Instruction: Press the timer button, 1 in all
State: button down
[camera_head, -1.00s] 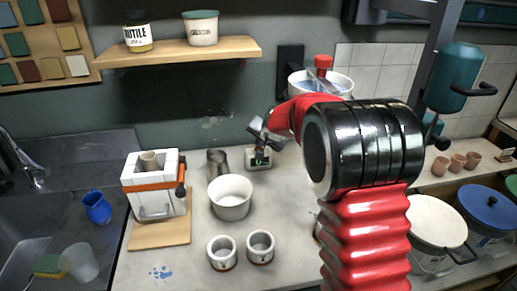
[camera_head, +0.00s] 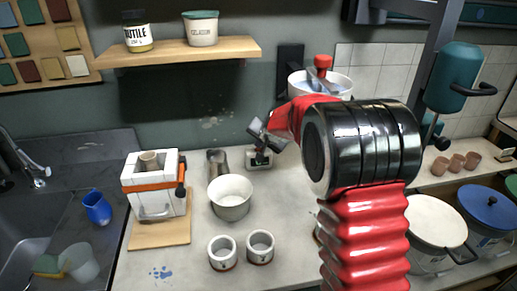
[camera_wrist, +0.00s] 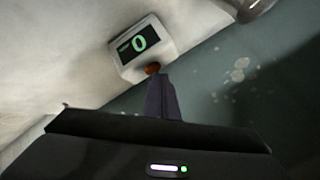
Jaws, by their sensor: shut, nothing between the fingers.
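The timer (camera_head: 259,160) is a small pale box on the counter near the back wall. In the wrist view the timer (camera_wrist: 144,48) has a dark screen with a green "0" and a reddish-brown button (camera_wrist: 153,68) on its edge. My gripper (camera_head: 262,140) is shut and empty, at the timer's top. In the wrist view its dark fingers (camera_wrist: 160,90) point at the button, with the tips right at it; whether they touch I cannot tell. The gripper hides part of the timer in the head view.
A metal cup (camera_head: 217,164) and a white bowl (camera_head: 231,198) stand left of the timer. Two small cups (camera_head: 260,247) stand nearer the front. A strapped white mould (camera_head: 153,185) stands on a board at left. A shelf (camera_head: 185,51) hangs above.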

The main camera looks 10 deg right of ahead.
jog(key=shift+r, duration=0.8)
jog(key=shift+r, duration=0.15)
jog(key=shift+r, duration=2.4)
